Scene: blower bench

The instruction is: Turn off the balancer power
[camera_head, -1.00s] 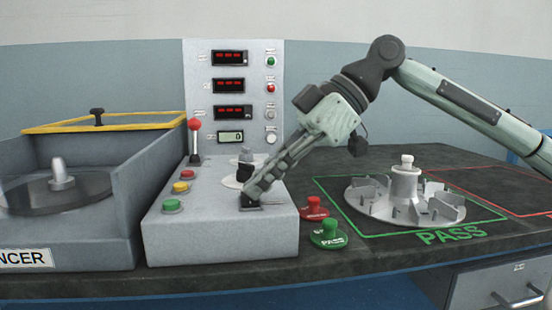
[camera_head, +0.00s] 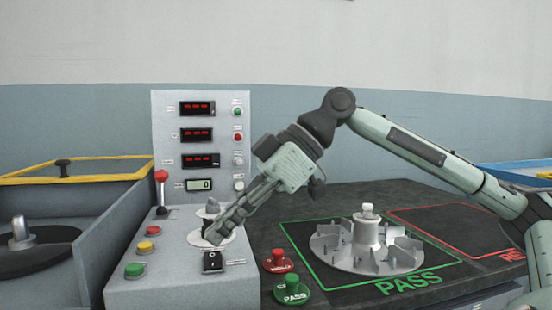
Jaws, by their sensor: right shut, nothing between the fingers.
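My left gripper is out of view.
A red-knobbed lever (camera_head: 161,190) and green, yellow and red buttons (camera_head: 134,270) line the console's left. Red and green stamps (camera_head: 292,290) stand right of the console. A finned impeller (camera_head: 365,240) sits in the green PASS outline. The balancer tub (camera_head: 50,280) is at left.

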